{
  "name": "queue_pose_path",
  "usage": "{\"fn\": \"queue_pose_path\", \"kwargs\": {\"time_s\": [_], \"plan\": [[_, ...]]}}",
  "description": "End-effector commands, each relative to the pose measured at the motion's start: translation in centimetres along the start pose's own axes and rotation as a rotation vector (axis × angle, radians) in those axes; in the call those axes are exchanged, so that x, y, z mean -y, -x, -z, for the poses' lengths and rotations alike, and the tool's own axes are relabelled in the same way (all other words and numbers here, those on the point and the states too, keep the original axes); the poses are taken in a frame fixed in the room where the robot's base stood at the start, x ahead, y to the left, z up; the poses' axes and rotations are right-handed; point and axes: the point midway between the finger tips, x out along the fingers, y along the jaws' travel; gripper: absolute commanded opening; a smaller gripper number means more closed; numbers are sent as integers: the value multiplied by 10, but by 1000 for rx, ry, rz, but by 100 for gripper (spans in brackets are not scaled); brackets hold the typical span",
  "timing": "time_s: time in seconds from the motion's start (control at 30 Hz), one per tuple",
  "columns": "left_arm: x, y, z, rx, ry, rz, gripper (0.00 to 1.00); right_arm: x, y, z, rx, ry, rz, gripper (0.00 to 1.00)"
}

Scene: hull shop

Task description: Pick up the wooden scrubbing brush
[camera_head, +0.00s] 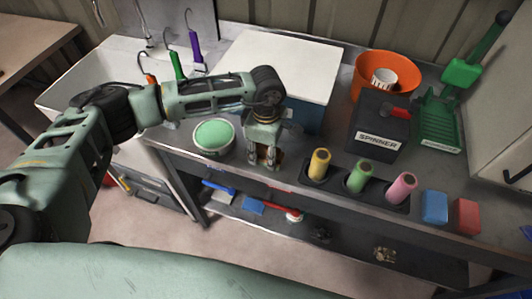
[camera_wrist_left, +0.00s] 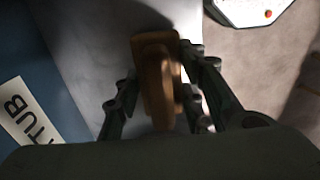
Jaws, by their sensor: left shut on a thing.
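The wooden scrubbing brush (camera_wrist_left: 155,82) is a brown block in the left wrist view, between the two dark fingers of my left gripper (camera_wrist_left: 158,103). In the head view my left gripper (camera_head: 263,160) points down at the counter's front edge, left of the yellow cylinder. It is shut on the brush, and only a bit of brown wood shows between the fingers. I cannot tell whether the brush touches the counter. My right gripper is not in view.
The counter (camera_head: 330,203) holds a green-topped round tin (camera_head: 213,136), a blue tub with white lid (camera_head: 275,65), yellow (camera_head: 319,163), green (camera_head: 358,176) and pink (camera_head: 402,187) cylinders, a black spinner box (camera_head: 378,125) and an orange bowl (camera_head: 384,88). A lower shelf (camera_head: 340,245) holds small items.

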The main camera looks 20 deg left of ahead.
Motion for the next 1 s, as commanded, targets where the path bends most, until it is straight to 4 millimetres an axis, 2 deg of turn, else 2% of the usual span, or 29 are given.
{"fn": "queue_pose_path", "kwargs": {"time_s": [0.17,0.6,0.77,0.97,1.0], "plan": [[-1,10,0,1,-1,-4,9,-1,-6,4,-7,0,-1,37],[-1,88,0,1,0,-4,9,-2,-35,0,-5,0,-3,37],[0,99,0,-1,0,-1,9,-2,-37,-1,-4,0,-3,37],[0,101,0,0,0,0,9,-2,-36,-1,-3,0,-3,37],[0,101,0,0,0,0,36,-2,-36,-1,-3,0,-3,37]]}}
